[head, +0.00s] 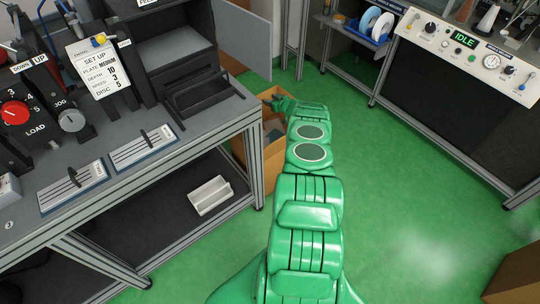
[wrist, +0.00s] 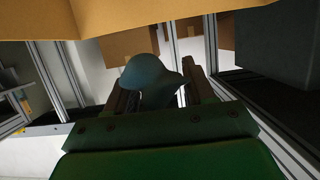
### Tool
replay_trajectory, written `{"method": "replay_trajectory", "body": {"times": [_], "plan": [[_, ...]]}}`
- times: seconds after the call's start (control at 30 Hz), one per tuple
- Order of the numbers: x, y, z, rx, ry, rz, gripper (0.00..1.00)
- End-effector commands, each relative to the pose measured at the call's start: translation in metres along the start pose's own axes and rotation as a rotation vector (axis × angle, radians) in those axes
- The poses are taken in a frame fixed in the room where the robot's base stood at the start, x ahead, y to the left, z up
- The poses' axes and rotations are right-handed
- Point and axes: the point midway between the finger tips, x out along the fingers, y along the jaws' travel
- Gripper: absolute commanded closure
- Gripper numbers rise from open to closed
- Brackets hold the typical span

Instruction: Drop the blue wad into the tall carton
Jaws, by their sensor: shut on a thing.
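The blue wad (wrist: 152,80) is a rounded dull-blue lump between the two fingers of my gripper (wrist: 155,92) in the wrist view. My gripper is shut on it. In the head view, my arm reaches away to a tall brown carton (head: 275,160) on the floor beside the bench. My gripper (head: 273,101) is at the upper part of this carton, small and partly hidden by my arm. I cannot make out the wad there. A tan cardboard panel (wrist: 110,14) crosses the top of the wrist view, close to the camera.
A grey bench (head: 215,118) with machine controls stands left of the carton, with a white tray (head: 210,195) on its lower shelf. A console (head: 470,55) reading IDLE stands at right. Green floor (head: 415,190) is clear between. Another carton (head: 517,278) sits at lower right.

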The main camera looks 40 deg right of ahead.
Motion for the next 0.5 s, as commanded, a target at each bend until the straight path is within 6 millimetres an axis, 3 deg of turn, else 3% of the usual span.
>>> {"method": "replay_trajectory", "body": {"times": [0.4, 0.43, 0.5], "plan": [[0.0020, 0.0004, 0.0036, -0.001, 0.002, 0.000, 0.74], [0.0020, 0.0004, 0.0037, -0.001, 0.002, 0.000, 0.43], [0.0020, 0.0004, 0.0036, -0.001, 0.002, 0.000, 0.33]]}}
